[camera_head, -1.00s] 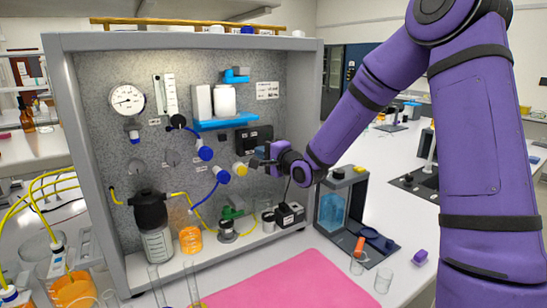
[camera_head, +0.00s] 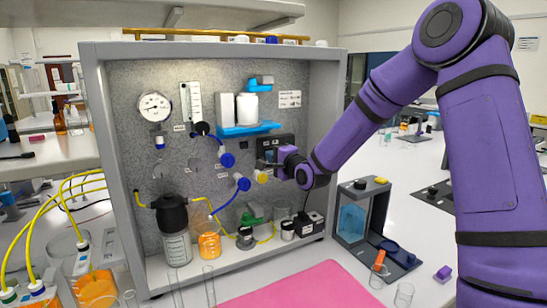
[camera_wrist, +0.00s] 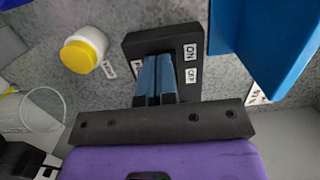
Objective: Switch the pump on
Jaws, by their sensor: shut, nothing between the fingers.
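The black switch box (camera_head: 278,146) is on the speckled back panel, below the right part of the blue shelf. In the wrist view the box (camera_wrist: 190,52) carries ON and OFF labels (camera_wrist: 190,64), turned sideways. My gripper (camera_wrist: 155,62) is shut and empty, its two blue-grey fingers side by side in front of the box face. In the head view my gripper (camera_head: 262,163) is at the lower part of the box, just above the yellow-capped knob. The fingers hide the middle of the box, so the switch lever and its position cannot be seen. I cannot tell whether the fingertips touch it.
The blue shelf (camera_head: 248,130) with white containers is close above; its edge also shows in the wrist view (camera_wrist: 262,35). The yellow-capped knob (camera_wrist: 84,50) is left of the box. A pink mat (camera_head: 300,288) lies in front.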

